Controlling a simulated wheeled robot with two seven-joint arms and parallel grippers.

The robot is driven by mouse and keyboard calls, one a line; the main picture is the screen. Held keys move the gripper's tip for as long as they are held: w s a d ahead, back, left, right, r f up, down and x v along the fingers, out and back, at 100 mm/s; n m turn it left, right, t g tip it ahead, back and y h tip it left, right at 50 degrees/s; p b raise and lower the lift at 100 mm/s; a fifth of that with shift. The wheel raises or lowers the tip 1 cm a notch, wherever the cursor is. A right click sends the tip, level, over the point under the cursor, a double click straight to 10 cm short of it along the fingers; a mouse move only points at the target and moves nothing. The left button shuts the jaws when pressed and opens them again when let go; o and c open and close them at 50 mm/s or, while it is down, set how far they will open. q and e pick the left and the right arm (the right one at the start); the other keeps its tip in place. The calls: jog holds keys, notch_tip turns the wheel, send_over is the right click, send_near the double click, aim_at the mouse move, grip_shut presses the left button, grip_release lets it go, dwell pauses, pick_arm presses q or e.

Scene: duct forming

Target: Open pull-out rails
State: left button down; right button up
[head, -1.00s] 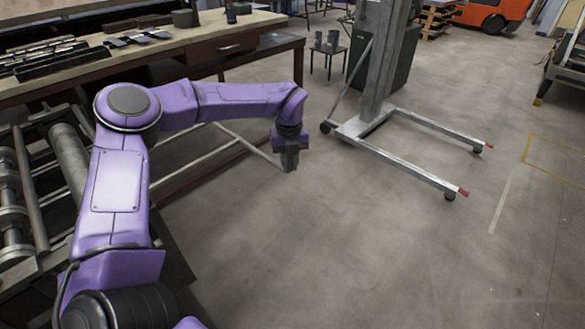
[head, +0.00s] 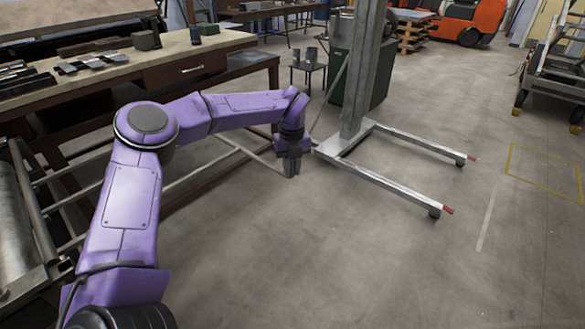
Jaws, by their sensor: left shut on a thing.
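My left arm comes in from the left and reaches across the middle. Its gripper (head: 292,167) points down and is shut on the end of a thin pale rail (head: 251,153), low over the floor. The fingertips hide the exact contact. A second pale bar (head: 194,178) runs slantwise from near the first rail down toward the lower left. My arm hides part of it. My right gripper is not in view.
A workbench (head: 205,80) with a drawer stands behind my arm. A roller frame (head: 22,240) is at the left edge. A wheeled lift (head: 357,90) stands just right of my gripper, its legs reaching right. Floor at lower right is clear.

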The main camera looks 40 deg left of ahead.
pick_arm(q)
jog(key=shift+w+r, duration=0.15)
jog(key=shift+r, duration=0.05)
jog(key=c, duration=1.3)
grip_release()
jog(key=shift+o, duration=1.2)
jog(key=shift+w+f, duration=0.1)
jog(key=shift+w, duration=0.05)
jog(key=shift+w+d+f, duration=0.1)
jog(key=shift+r, duration=0.4)
notch_tip(320, 180, up, 10)
jog(key=shift+f+b, duration=0.1)
jog(key=shift+b, duration=0.45)
